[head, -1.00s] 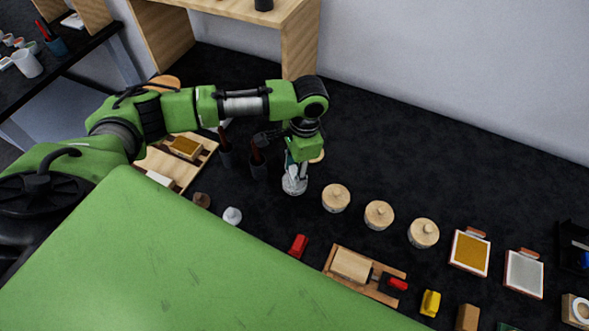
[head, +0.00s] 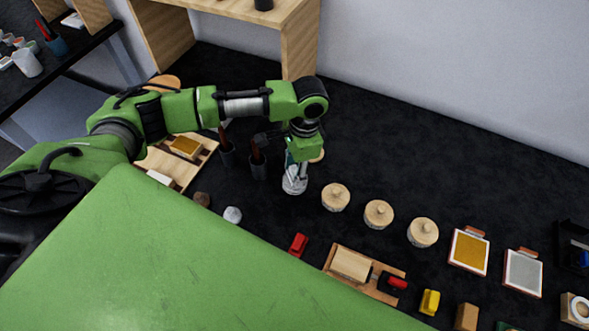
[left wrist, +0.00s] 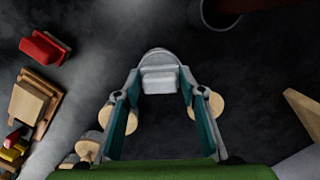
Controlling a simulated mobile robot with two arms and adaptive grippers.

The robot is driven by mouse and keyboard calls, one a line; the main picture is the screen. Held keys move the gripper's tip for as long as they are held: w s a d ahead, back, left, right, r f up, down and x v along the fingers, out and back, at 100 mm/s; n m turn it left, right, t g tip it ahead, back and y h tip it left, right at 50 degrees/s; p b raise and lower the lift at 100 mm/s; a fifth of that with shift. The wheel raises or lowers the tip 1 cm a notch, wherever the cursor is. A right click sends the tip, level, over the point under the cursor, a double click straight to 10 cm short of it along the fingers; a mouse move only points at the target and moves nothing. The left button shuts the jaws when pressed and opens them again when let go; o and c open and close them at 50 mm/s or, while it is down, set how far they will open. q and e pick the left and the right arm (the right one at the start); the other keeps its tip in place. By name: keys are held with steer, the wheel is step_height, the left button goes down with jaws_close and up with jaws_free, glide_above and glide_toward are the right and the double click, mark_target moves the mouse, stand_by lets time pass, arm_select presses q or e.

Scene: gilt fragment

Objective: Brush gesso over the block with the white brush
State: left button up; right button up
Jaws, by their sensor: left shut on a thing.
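My left gripper (head: 295,178) points down, shut on the white brush (left wrist: 159,80), which shows as a pale stepped piece between the fingertips in the left wrist view. A pale round pot (head: 294,187) stands right under the fingertips, in line with the lidded pots. The brush is at or over its mouth; I cannot tell whether it touches inside. A pale wooden block (head: 351,265) lies on a wooden holder (head: 334,251) with a red-handled clamp (head: 397,284). It also shows in the left wrist view (left wrist: 24,107). My right gripper is not in view.
Three wood-lidded pots (head: 378,213) stand to the right of the gripper. A red brush-like piece (head: 298,244) and a yellow one (head: 430,302) lie near the front. Dark cups (head: 259,169) stand close left. Dark tabletop behind the pots is clear.

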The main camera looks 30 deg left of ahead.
mark_target(292, 171)
arm_select(q)
steer(key=shift+s+f+p, duration=0.15)
steer(key=shift+p, duration=0.2)
stand_by(1.3)
step_height(292, 171, up, 5)
steer(key=p, duration=0.6)
steer(key=shift+r, duration=1.1)
